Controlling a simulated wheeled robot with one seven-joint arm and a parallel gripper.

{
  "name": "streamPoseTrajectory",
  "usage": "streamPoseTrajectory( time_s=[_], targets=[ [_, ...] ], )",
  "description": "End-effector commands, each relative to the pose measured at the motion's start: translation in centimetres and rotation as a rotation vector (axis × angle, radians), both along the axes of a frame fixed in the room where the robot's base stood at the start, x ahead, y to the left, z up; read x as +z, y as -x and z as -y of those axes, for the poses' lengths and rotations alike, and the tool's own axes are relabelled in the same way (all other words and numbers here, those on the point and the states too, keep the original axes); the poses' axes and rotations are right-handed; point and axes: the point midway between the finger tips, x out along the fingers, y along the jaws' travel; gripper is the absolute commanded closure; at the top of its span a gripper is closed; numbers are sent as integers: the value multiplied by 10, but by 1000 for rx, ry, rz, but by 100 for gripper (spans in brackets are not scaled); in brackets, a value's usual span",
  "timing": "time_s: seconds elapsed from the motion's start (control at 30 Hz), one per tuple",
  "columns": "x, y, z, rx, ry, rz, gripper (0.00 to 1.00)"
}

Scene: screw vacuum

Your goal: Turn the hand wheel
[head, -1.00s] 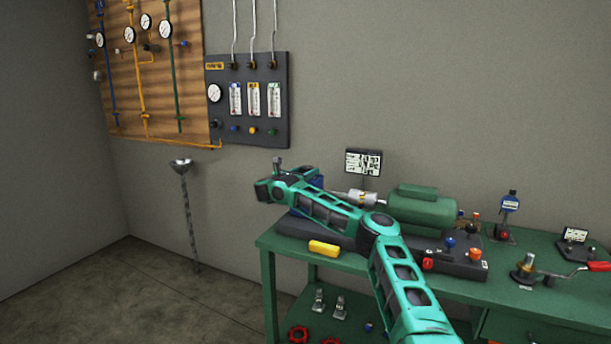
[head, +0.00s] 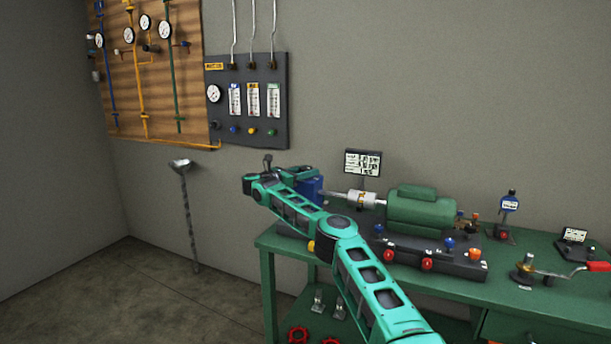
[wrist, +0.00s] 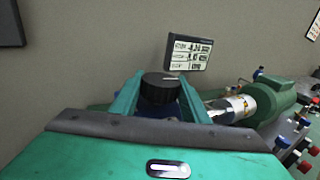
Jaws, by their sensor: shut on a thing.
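The hand wheel (wrist: 160,90) is a black ribbed round knob with a pale line on its top, seen in the wrist view. In the head view my arm's end reaches the blue block. The fingertips and the wheel cannot be made out there.
A green motor (head: 422,207) with a silver coupling (head: 362,198) lies right of the blue block. Red and blue knobs line the dark base in front. A small sign (head: 362,162) stands behind. A crank with a red handle (head: 599,266) is at the bench's right. The wall panel (head: 246,100) is clear of my arm.

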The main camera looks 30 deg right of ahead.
Motion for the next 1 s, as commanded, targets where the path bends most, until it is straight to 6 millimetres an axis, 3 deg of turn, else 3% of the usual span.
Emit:
streamPoseTrajectory(
  time_s=[0.03, 0.63, 0.67, 0.7, 1.0],
  targets=[
    [4, -5, -7, 17, 1, 4, 81],
    [4, -5, -9, 14, 2, 5, 80],
    [4, -5, -9, 13, 2, 5, 50],
    [4, -5, -9, 13, 1, 3, 41],
    [2, -3, -5, 3, 1, 2, 40]
  ],
)
